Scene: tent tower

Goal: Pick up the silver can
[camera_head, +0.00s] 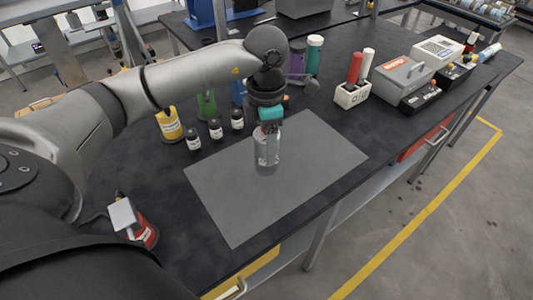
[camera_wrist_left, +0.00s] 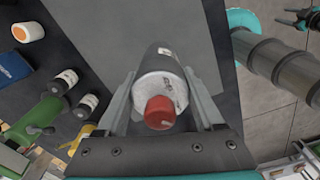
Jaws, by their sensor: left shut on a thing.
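The silver can (camera_head: 267,149) is above or on the grey mat (camera_head: 225,190) in the head view; I cannot tell whether its base touches. In the left wrist view the silver can (camera_wrist_left: 160,77) shows its red cap (camera_wrist_left: 160,112) close to the camera. My left gripper (camera_head: 267,132) comes down on it from above and is shut on it, with one finger on each side. The can looks about upright. My right gripper is not in view.
Small dark bottles (camera_head: 215,129) and a yellow canister (camera_head: 169,124) stand left of the mat. A white holder with red and white handles (camera_head: 351,95) and a grey box (camera_head: 402,80) stand at the right. The mat around the can is clear.

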